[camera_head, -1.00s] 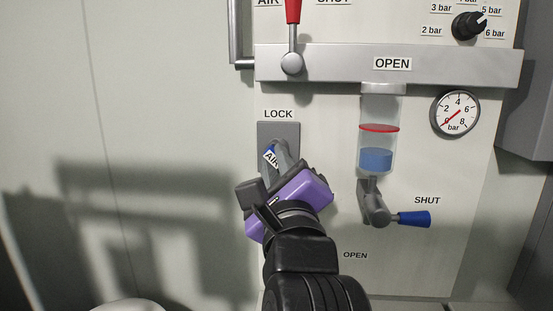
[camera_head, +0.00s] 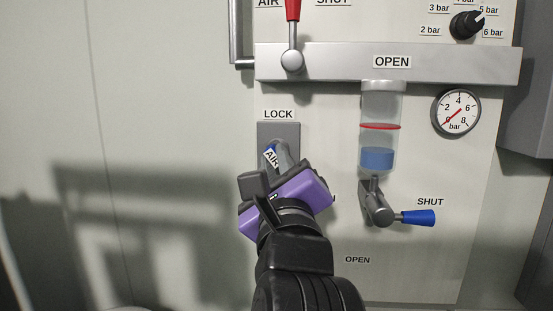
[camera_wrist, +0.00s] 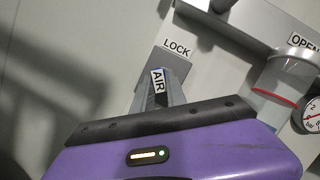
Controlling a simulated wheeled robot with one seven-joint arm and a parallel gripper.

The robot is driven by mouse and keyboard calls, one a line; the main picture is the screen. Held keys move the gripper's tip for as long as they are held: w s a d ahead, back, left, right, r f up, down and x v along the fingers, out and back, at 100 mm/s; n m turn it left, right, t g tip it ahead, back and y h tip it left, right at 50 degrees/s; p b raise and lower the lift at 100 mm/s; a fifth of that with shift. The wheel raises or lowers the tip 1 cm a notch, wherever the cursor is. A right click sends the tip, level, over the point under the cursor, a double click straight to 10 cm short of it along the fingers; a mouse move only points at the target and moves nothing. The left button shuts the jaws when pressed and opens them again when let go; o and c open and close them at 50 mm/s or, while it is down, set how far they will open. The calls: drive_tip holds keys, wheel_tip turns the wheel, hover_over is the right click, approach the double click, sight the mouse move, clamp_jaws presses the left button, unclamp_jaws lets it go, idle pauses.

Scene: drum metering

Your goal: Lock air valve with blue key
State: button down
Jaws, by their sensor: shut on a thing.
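The blue key (camera_head: 268,151) carries a white AIR tag (camera_head: 270,158) and sits at the grey LOCK plate (camera_head: 290,131). My gripper (camera_head: 278,158) is shut on the key, and its fingers hide most of it. The wrist view also shows the AIR tag (camera_wrist: 158,82) between my fingers, in front of the LOCK plate. Whether the key is in a keyhole is hidden. The red-handled air valve lever (camera_head: 292,35) points upward above the LOCK plate, with an AIR label at its left and a SHUT label at its right.
A grey bar (camera_head: 450,67) labelled OPEN crosses the panel above. At right are a clear cylinder (camera_head: 381,110) with blue contents, a blue-handled lever (camera_head: 415,218) pointing at SHUT, a gauge (camera_head: 456,112) and a black pressure knob (camera_head: 465,25).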

drive_tip(key=shift+a+m+t+h+b, duration=0.15)
drive_tip(key=shift+m+h+b, duration=0.3)
drive_tip(key=shift+m+b, duration=0.85)
drive_tip(key=shift+d+m+t+h+b, duration=0.1)
drive_tip(key=shift+m+t+h+b, duration=0.25)
drive_tip(key=shift+m+b, duration=0.9)
drive_tip(key=shift+a+f+m+h+b, duration=0.15)
drive_tip(key=shift+m+h+b, duration=0.35)
drive_tip(key=shift+b, duration=0.65)
drive_tip(key=shift+m+h+b, duration=0.3)
drive_tip(key=shift+m+b, duration=0.45)
drive_tip(key=shift+m, duration=0.1)
drive_tip(key=shift+m+h+b, duration=0.85)
drive_tip(key=shift+m+h, duration=0.15)
drive_tip(key=shift+m, duration=0.6)
drive_tip(key=c, duration=1.3)
unclamp_jaws()
drive_tip(key=shift+o, duration=0.2)
